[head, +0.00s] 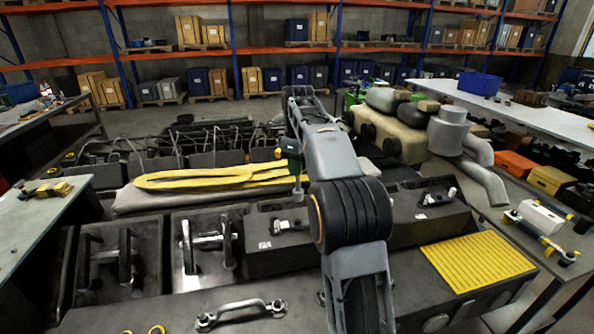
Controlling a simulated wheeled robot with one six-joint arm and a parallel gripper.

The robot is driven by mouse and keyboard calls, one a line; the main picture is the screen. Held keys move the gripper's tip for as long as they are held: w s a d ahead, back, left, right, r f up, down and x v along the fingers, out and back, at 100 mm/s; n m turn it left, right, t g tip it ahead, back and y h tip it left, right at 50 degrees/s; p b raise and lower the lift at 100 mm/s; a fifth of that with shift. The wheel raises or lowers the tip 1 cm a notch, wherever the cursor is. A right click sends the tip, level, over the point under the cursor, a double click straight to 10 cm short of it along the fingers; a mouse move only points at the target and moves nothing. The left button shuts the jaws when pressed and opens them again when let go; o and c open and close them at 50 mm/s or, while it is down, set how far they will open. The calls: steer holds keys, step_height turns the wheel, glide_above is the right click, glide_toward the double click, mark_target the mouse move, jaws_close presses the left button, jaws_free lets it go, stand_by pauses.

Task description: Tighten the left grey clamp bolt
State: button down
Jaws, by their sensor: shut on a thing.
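The left grey clamp (287,225) sits on a dark block near the middle of the head view, left of my arm. A similar grey clamp (437,197) lies on the dark block to the right of my arm. My gripper (291,150) is left of my upper arm link, above the left clamp, and is shut on a slim upright tool (298,183). The tool points down, with its lower end close over the clamp. I cannot tell whether it touches the bolt. The bolt head and the fingertips are too small to make out.
Yellow slings (205,177) lie on a grey roll behind the clamps. A yellow ribbed mat (477,262) is at front right. Metal handles (240,312) rise from the dark engine covers. Benches stand left (35,225) and right (520,113). Orange shelves line the back.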

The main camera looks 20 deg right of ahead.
steer(key=shift+s+f, duration=0.1)
steer(key=shift+s, duration=0.05)
steer(key=s+a+b, duration=0.1)
steer(key=s+b, duration=0.4)
steer(key=s, duration=0.1)
steer(key=shift+s+a, duration=0.2)
steer(key=shift+s, duration=0.1)
